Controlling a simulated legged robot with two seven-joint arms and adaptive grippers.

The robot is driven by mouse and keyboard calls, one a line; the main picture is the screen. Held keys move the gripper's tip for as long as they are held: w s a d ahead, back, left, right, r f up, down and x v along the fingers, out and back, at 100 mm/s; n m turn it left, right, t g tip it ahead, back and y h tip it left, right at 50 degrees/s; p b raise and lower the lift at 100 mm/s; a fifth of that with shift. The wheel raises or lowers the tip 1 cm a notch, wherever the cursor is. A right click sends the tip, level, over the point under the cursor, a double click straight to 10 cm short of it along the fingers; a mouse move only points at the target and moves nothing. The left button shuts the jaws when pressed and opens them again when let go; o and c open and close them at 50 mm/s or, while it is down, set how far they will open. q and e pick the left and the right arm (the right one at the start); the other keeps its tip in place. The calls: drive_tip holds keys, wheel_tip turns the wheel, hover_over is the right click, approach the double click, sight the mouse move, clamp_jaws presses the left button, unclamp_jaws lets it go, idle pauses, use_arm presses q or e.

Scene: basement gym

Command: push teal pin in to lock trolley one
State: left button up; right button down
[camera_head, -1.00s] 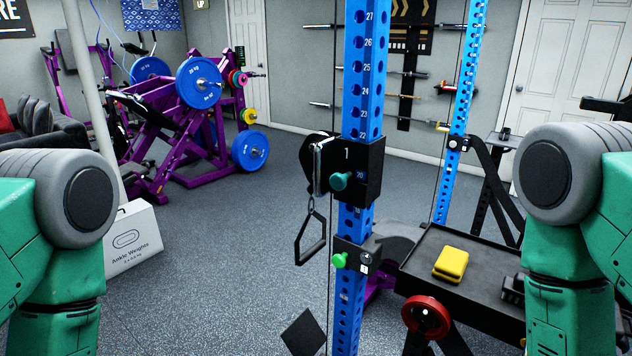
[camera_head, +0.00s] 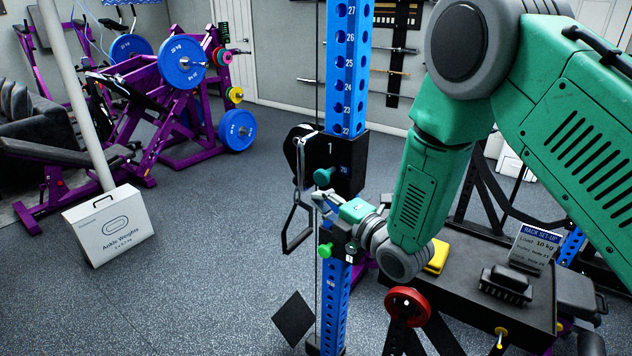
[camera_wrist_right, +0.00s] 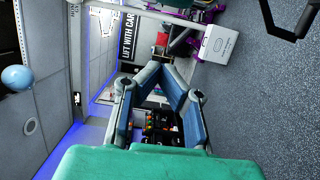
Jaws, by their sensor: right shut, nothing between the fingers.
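Trolley one is the black block marked 1 (camera_head: 347,158) on the blue upright (camera_head: 346,70). Its teal pin (camera_head: 323,177) has a round knob that sticks out on the near side. My right gripper (camera_head: 323,198) is shut and empty, just below the knob; I cannot tell whether it touches. My left gripper is not in view.
A green knob (camera_head: 325,250) is on a lower bracket, close under my right gripper. A strap handle (camera_head: 297,228) hangs left of the upright. A bench with a yellow block (camera_head: 437,256) stands at right. An ankle weights box (camera_head: 108,226) is on the open floor at left.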

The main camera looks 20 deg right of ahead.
sight(329, 180)
drive_tip(key=shift+w+d+p, duration=0.2)
drive_tip(key=shift+w+d, duration=0.15)
drive_tip(key=shift+w, duration=0.65)
drive_tip(key=shift+w+d+p, duration=0.2)
drive_tip(key=shift+w+d, duration=0.15)
drive_tip(key=shift+w, duration=0.7)
drive_tip(key=shift+w+d+p, duration=0.2)
drive_tip(key=shift+w+d, duration=0.15)
drive_tip(key=shift+w, duration=0.65)
drive_tip(key=shift+f, duration=0.1)
drive_tip(key=shift+w+d+f+b, duration=0.1)
drive_tip(key=shift+w+d+b, duration=0.5)
drive_tip(key=shift+b, duration=0.1)
drive_tip(key=shift+w+d, duration=0.15)
drive_tip(key=shift+d, duration=0.15)
drive_tip(key=shift+r, duration=0.25)
